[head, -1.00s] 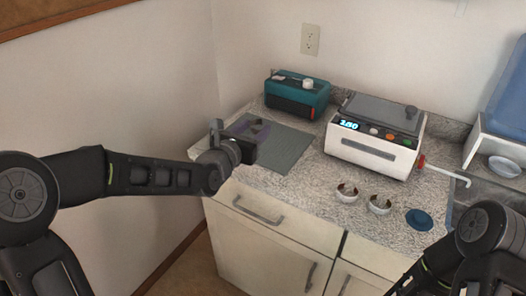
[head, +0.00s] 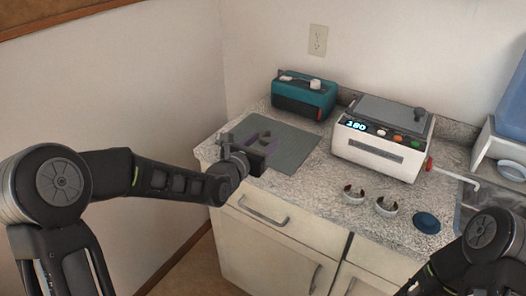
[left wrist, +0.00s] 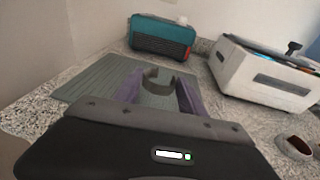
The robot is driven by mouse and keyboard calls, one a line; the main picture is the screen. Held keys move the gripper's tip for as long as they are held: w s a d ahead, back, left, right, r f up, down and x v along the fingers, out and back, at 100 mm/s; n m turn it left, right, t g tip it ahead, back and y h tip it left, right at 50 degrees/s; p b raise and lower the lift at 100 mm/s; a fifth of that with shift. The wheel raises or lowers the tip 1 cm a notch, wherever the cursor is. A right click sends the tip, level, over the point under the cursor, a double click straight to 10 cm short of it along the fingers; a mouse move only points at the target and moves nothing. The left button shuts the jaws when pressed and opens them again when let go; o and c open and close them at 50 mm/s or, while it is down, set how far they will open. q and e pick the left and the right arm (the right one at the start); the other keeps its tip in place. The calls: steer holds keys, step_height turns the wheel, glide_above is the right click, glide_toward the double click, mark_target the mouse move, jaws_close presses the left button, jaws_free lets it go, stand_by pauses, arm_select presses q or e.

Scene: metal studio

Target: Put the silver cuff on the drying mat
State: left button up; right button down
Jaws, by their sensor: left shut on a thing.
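The silver cuff (left wrist: 158,76) is a dark grey, open ring between the purple fingers of my left gripper (left wrist: 158,98) in the left wrist view. The fingers are shut on it. In the head view my left gripper (head: 263,143) is low over the left part of the drying mat (head: 296,148), and the cuff is hard to make out there. The mat is a flat grey-green ribbed sheet, also in the left wrist view (left wrist: 92,84). I cannot tell whether the cuff touches it. My right gripper is out of view.
A teal device (head: 304,94) stands behind the mat. A white cleaner box (head: 381,140) with a lit display stands to its right.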

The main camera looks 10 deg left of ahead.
arm_select(q)
steer(key=shift+f, duration=1.8)
steer(key=shift+f, duration=0.2)
steer(key=o, duration=1.3)
steer(key=shift+o, duration=0.2)
steer(key=shift+r, duration=0.1)
